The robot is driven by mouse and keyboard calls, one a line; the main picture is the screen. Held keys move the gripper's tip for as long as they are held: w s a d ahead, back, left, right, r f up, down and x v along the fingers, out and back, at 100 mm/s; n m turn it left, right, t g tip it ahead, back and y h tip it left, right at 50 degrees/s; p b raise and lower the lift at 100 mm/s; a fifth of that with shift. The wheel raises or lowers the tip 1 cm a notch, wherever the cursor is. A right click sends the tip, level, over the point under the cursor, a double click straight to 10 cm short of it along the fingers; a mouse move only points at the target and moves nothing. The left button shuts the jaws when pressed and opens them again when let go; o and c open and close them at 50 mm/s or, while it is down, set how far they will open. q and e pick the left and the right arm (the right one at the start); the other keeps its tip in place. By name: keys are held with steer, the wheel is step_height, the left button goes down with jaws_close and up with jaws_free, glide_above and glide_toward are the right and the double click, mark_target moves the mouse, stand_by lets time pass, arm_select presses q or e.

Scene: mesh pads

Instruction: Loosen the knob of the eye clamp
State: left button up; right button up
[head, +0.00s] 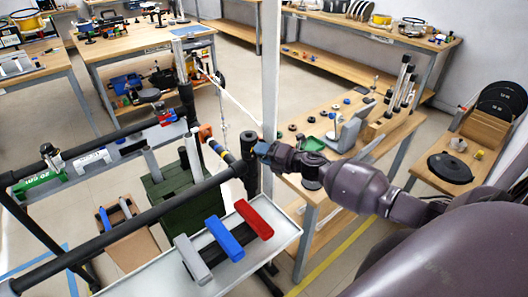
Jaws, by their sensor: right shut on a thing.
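The eye clamp (247,143) is a small black fitting at the end of the near black bar, close to the pale upright post. My right gripper (262,150) comes in from the right and is shut at the clamp's right side, on what appears to be its knob. The jaws hide the knob, so its shape and how far it is turned cannot be seen. My left gripper is not in view.
A grey tray (285,222) below holds red, blue and grey blocks. The pale post (270,80) stands right behind the clamp. A wooden bench (330,115) with weights and tools is to the right. An orange-handled item (205,132) hangs left of the clamp.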

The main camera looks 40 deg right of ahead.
stand_by(0.4)
steer(key=o, duration=0.9)
steer(key=v, duration=1)
steer(key=shift+s+d+r+b, duration=0.1)
steer(key=shift+s+d+b, duration=0.05)
steer(key=shift+s+b, duration=0.2)
